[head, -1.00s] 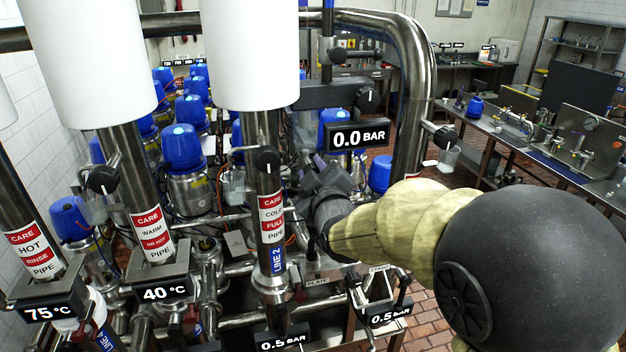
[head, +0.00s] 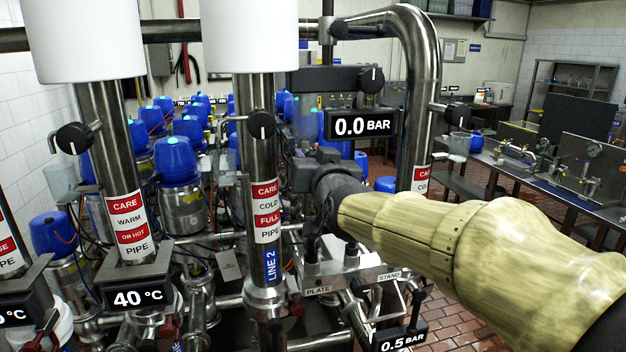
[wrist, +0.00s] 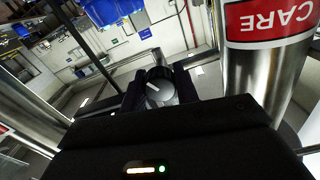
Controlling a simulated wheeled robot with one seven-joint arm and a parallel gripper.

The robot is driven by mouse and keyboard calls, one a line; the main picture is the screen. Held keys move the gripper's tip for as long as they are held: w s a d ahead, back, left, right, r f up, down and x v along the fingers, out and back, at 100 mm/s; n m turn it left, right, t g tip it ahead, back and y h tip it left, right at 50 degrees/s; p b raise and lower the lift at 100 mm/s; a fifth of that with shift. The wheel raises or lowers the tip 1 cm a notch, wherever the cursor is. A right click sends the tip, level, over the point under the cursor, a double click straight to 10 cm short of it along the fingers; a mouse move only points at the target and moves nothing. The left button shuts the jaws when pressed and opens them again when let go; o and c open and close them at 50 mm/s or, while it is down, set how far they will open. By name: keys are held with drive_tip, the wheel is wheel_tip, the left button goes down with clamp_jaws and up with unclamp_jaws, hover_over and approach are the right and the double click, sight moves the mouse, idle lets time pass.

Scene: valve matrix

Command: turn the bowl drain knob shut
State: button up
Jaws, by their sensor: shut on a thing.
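A round knob (wrist: 159,88) with a dark rim, grey face and white pointer mark sits between the fingers in the wrist view. The mark slants toward the upper left of that picture. I take it for the bowl drain knob, but no label on it can be read. My gripper (wrist: 157,98) is shut on this knob, one dark finger on each side. In the head view my gripper (head: 322,158) is right of the LINE 2 pipe and below the 0.0 BAR display. There its own body hides the knob.
The LINE 2 pipe (head: 265,185) stands close left of my gripper, a curved steel pipe (head: 418,110) to the right. The 0.0 BAR display (head: 361,125) is just above. Other black knobs (head: 261,125) stand nearby. Blue-capped valves (head: 176,160) crowd behind; brick floor (head: 455,315) shows at lower right.

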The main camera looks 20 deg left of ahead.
drive_tip(key=m+b, duration=0.2)
drive_tip(key=shift+f+m, duration=0.25)
drive_tip(key=shift+m, duration=0.15)
drive_tip(key=shift+r+m+b, duration=0.1)
drive_tip(key=shift+m+b, duration=0.85)
drive_tip(key=shift+m, duration=0.65)
drive_tip(key=o, duration=1)
drive_tip(key=shift+r, duration=0.1)
